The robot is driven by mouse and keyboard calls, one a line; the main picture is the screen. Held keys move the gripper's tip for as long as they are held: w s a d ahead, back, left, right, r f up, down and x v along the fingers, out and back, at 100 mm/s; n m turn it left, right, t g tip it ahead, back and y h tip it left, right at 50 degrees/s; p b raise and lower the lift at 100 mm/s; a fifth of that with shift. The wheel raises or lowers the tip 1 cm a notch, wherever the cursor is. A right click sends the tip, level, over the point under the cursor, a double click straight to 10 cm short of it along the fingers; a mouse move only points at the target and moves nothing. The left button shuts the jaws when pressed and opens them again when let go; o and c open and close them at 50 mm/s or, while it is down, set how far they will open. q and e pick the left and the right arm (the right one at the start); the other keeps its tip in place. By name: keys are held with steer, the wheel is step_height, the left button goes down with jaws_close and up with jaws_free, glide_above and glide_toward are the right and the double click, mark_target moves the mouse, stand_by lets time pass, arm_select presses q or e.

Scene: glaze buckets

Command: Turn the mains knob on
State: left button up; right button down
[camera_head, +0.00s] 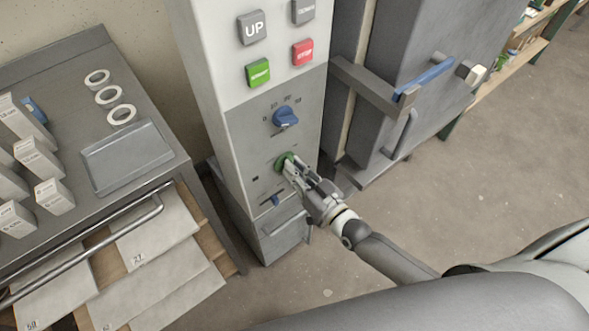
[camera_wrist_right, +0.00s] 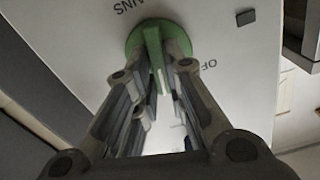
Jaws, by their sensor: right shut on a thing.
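The mains knob is a green round knob (camera_head: 283,160) with a raised grip bar, on the lower grey part of the control column. In the right wrist view the green knob (camera_wrist_right: 148,40) shows between my fingertips, with the lettering "AINS" above it and "OF" to its right, both upside down. My right gripper (camera_head: 290,168) reaches the panel from the lower right. Its fingers (camera_wrist_right: 160,48) are shut on the knob's raised bar, one on each side. The fingers hide part of the knob in the head view. My left gripper is not in view.
A grey cabinet (camera_head: 395,80) with a protruding latch stands right. A bench (camera_head: 75,65) stands left.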

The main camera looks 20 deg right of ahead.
steer(key=m, duration=0.6)
steer(key=shift+d+f+b, duration=0.15)
steer(key=shift+b, duration=0.2)
steer(key=shift+m, duration=0.4)
steer(key=c, duration=1.5)
jaws_free()
steer(key=v, duration=1.2)
